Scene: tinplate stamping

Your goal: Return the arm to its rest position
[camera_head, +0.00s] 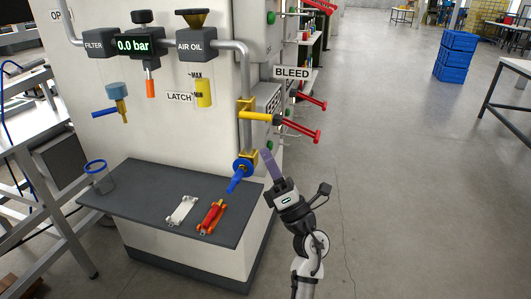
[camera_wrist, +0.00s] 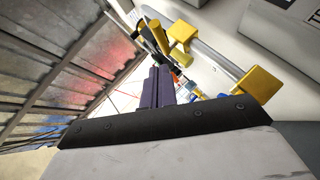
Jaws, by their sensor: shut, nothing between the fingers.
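My gripper (camera_head: 268,163) is at the right side of the machine cabinet, with its purple fingers pointing up. The fingers are together and hold nothing. In the wrist view my gripper (camera_wrist: 160,72) shows the purple fingers close together above a dark plate. The fingertips are just right of the blue-handled valve (camera_head: 242,172) and below the yellow valve (camera_head: 253,114). I cannot tell whether they touch anything. My arm reaches up from the bottom of the head view.
A dark shelf (camera_head: 120,201) holds a clear blue-rimmed cup (camera_head: 99,177), a white part (camera_head: 182,210) and a red part (camera_head: 212,216). Red handles (camera_head: 300,130) stick out from the cabinet (camera_head: 160,130). Open floor (camera_head: 400,190) lies to the right. Blue crates (camera_head: 456,56) stand far back.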

